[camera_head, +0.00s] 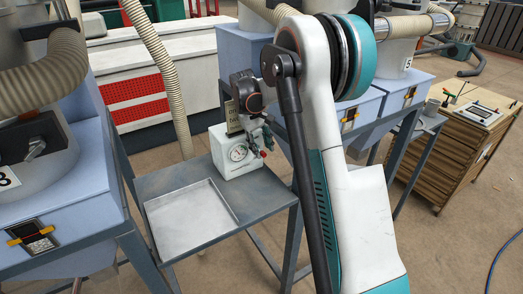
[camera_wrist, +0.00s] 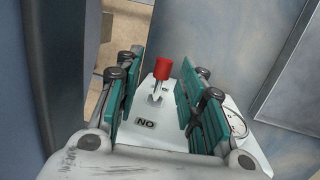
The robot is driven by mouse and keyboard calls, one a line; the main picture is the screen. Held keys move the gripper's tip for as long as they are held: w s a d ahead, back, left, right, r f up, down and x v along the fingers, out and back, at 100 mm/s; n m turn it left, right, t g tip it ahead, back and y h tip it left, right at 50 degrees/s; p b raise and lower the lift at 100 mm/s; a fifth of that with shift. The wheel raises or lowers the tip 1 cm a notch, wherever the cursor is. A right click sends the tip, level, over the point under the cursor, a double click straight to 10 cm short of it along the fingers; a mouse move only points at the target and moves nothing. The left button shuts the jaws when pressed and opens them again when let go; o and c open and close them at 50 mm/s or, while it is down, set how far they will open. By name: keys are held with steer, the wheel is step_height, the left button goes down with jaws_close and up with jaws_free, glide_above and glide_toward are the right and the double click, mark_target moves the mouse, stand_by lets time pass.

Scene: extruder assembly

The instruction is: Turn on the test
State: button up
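The test device is a white box (camera_head: 228,166) with a round dial gauge (camera_head: 238,152), standing on a grey table. In the wrist view its white face (camera_wrist: 171,117) carries a metal toggle with a red cap (camera_wrist: 163,69) and a label (camera_wrist: 146,123) reading "NO" in this view, perhaps "ON" upside down. The gauge is partly hidden behind the right finger. My gripper (camera_wrist: 160,82) is open, with its teal fingers on either side of the red-capped toggle, and gaps show on both sides. In the head view my gripper (camera_head: 259,136) is just above the box, small and partly hidden.
A shallow metal tray (camera_head: 192,218) lies empty on the table (camera_head: 262,202) in front of the box. Blue machine cabinets (camera_head: 62,199) stand to the left and behind. A wooden cabinet (camera_head: 451,150) stands at the far right. A beige hose (camera_head: 168,75) hangs behind the table.

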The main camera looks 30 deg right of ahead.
mark_target(262, 152)
steer(key=d+v, duration=0.1)
steer(key=v, duration=0.7)
steer(key=shift+s+d+r, duration=0.25)
steer(key=shift+s, duration=0.15)
